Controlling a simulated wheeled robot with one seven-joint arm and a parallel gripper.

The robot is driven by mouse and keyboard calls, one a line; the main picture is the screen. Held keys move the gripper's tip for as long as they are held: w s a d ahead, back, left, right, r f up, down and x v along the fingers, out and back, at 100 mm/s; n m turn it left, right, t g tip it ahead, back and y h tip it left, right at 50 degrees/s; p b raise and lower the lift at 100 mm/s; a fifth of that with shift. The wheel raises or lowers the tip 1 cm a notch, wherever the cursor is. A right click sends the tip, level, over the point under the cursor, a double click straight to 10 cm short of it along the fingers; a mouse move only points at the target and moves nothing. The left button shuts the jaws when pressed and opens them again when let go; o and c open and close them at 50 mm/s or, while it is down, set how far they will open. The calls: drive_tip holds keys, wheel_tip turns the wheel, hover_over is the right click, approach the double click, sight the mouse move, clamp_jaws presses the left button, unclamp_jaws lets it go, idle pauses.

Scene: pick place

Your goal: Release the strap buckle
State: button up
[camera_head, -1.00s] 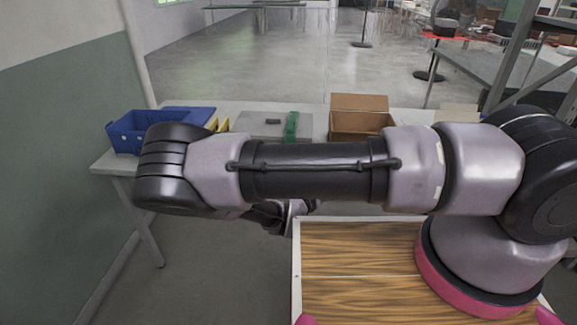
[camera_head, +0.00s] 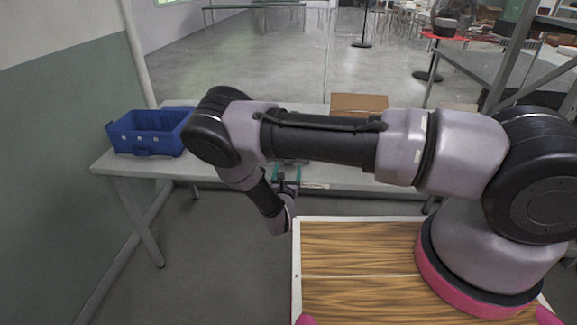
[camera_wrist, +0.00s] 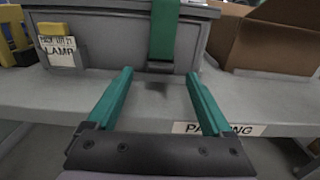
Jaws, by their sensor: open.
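A green strap (camera_wrist: 164,32) runs down the front of a grey case (camera_wrist: 108,42) in the wrist view. A dark buckle-like piece (camera_wrist: 160,66) sits at the strap's lower end, low on the case's front; its details are too small to tell. My gripper (camera_wrist: 158,74) is open and empty, its two teal fingers pointing at the case on either side of the strap's line. The fingers appear apart from the strap. In the head view my gripper (camera_head: 287,178) is at the table's front edge, and my arm hides the case and strap.
The case stands on a grey table (camera_head: 108,162). An open cardboard box (camera_wrist: 265,45) is right of it. Yellow bins (camera_wrist: 14,35) and a blue crate (camera_head: 146,135) are to the left. A printed label (camera_wrist: 220,128) marks the table's front edge, and a paper tag (camera_wrist: 57,45) is on the case.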

sight(288, 174)
drive_tip(key=shift+w+d, duration=0.15)
drive_tip(key=shift+w, duration=1.4)
drive_tip(key=shift+c, duration=0.3)
clamp_jaws()
drive_tip(key=shift+s+f+t, duration=0.1)
drive_tip(key=shift+f+t, duration=0.2)
drive_tip(key=shift+t, duration=0.2)
drive_tip(key=shift+f+t, duration=0.2)
drive_tip(key=shift+t, duration=0.7)
drive_tip(key=shift+o, duration=0.3)
unclamp_jaws()
